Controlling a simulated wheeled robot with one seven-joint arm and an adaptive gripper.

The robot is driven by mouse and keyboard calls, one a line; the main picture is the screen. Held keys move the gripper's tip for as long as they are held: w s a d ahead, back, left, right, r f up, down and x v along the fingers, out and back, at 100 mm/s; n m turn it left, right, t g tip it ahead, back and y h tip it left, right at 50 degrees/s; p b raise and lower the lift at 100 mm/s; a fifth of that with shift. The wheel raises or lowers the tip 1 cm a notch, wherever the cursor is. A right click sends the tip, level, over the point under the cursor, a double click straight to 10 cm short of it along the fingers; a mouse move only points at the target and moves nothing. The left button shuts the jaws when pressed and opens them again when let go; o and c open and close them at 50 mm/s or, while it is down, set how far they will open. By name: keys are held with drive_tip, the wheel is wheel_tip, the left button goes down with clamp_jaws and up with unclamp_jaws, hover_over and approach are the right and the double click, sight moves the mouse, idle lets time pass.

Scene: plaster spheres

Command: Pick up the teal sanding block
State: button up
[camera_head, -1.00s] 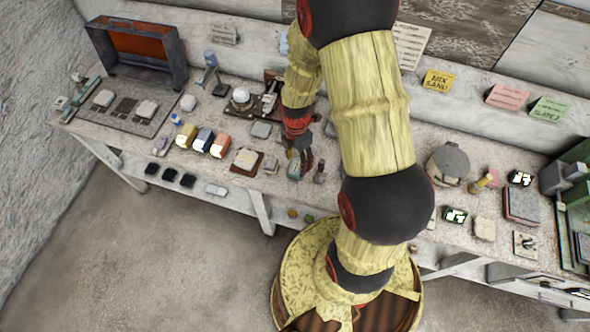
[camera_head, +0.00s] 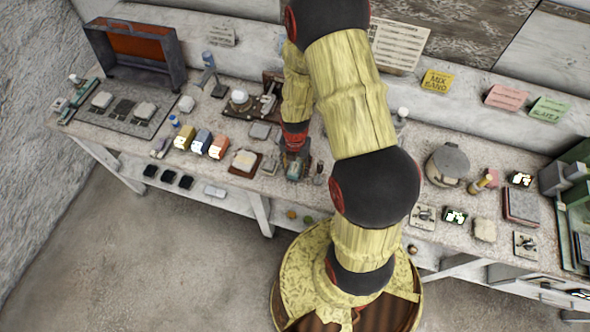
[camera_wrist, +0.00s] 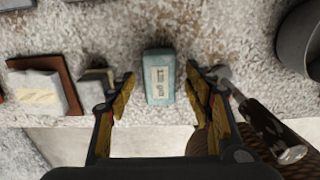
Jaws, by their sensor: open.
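The teal sanding block (camera_wrist: 159,76) lies on the speckled worktop, with a pale label on its top. In the wrist view it sits between my open fingers and a little beyond their tips, and no finger touches it. My gripper (camera_wrist: 160,92) is open and empty above the worktop's front edge. In the head view my gripper (camera_head: 294,165) is over the front middle of the bench, and the block there is mostly hidden by it.
A dark-handled tool (camera_wrist: 262,120) lies close to the right finger. A small grey block (camera_wrist: 97,80) is by the left finger, with a pale block on a brown board (camera_wrist: 70,75) further left. A dark round container (camera_wrist: 302,42) stands at the right. The worktop beyond the block is clear.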

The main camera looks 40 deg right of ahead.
drive_tip(key=shift+f, duration=0.5)
drive_tip(key=shift+c, duration=0.6)
drive_tip(key=c, duration=1.1)
drive_tip(key=shift+c, duration=0.3)
